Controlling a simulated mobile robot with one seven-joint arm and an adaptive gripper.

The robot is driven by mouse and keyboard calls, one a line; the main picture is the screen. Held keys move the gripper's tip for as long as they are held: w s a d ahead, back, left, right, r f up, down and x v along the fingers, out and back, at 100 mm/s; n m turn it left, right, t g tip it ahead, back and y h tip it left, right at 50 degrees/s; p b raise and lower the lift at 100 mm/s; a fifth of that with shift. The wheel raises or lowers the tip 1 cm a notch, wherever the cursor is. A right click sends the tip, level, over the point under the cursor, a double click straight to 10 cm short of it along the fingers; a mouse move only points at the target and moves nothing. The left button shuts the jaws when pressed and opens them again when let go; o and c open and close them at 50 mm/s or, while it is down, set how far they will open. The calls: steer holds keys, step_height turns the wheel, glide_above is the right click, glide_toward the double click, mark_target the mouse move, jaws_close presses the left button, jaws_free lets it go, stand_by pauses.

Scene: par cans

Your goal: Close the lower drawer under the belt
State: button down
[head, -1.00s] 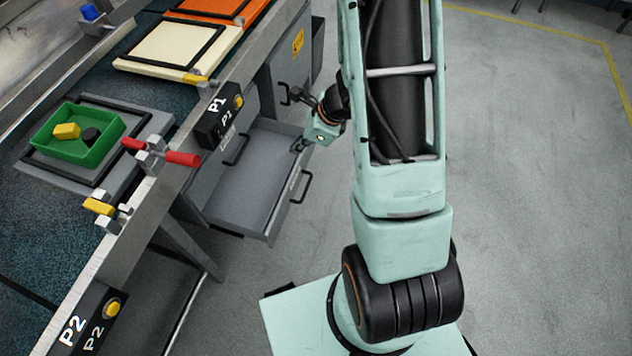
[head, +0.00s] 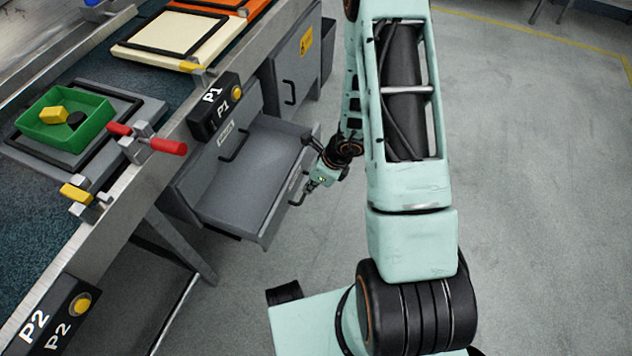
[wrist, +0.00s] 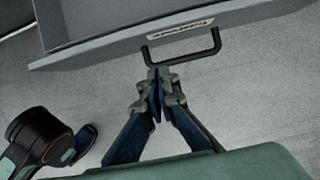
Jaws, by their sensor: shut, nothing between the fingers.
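The lower drawer (head: 235,190) is grey, empty and pulled well out from the cabinet under the belt, in the head view. Its front panel, with a label and a dark bar handle (head: 299,192), faces right. My gripper (head: 308,187) is just outside that front, by the handle. In the wrist view the drawer front (wrist: 110,43) crosses the top, with the handle (wrist: 190,59) below its label. My gripper (wrist: 156,72) has its fingertips together at the handle's left end, with nothing between them. I cannot tell whether they touch the handle.
An upper drawer (head: 242,120) with its own handle is shut above. The belt (head: 30,235) carries a green tray (head: 85,140) and a cream panel (head: 150,45). Red-handled clamp (head: 140,140) and P1 box (head: 218,110) sit on the belt's edge.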

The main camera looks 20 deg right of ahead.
mark_target(290, 189)
steer(key=shift+w+a+p, duration=0.4)
steer(key=shift+w+a, duration=0.4)
steer(key=shift+a, duration=0.3)
steer(key=shift+w+a, duration=0.4)
steer(key=shift+a, duration=0.15)
steer(key=shift+a, duration=0.1)
